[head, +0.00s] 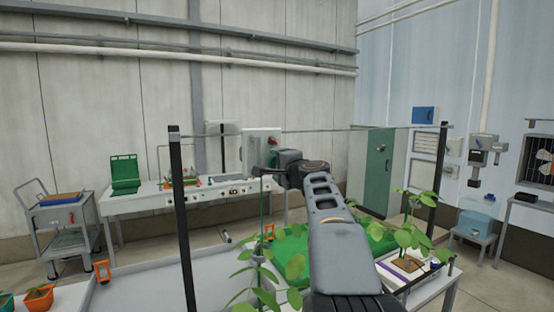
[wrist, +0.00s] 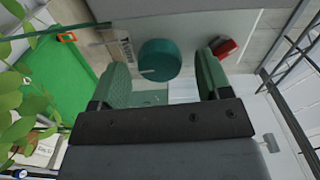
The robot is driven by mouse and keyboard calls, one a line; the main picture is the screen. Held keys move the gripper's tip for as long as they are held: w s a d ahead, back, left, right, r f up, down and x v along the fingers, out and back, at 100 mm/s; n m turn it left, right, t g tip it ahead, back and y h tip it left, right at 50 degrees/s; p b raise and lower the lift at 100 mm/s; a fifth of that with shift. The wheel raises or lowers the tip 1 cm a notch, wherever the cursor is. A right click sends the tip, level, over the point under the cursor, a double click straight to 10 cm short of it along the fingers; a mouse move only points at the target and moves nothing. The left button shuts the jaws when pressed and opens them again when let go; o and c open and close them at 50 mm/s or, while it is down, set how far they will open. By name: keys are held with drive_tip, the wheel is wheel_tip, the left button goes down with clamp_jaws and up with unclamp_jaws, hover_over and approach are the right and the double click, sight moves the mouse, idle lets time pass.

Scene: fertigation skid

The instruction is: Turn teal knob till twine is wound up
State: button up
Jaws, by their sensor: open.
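The teal knob (wrist: 160,60) shows in the wrist view as a round dark-teal cap with a pale pointer line on its lower left. It sits on a pale panel. My gripper (wrist: 157,78) is open, with its two green-padded fingers to the lower left and lower right of the knob. A gap shows between each finger and the knob; the depth between them is hard to judge. In the head view my gripper (head: 268,168) is at the end of my outstretched arm, and the knob is hidden. I cannot make out the twine's winding for sure.
A red block-like part (wrist: 223,47) is close to the right finger. Leafy plants (head: 262,275) stand left of my arm, with more plants (head: 420,235) to the right. A black post (head: 183,220) and a thin overhead line are nearby. A white bench (head: 150,203) stands behind.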

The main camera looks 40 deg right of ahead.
drive_tip(key=shift+w, duration=0.65)
drive_tip(key=c, duration=0.9)
drive_tip(key=shift+m, duration=0.3)
drive_tip(key=shift+m+p, duration=2.1)
drive_tip(key=shift+m, duration=5.9)
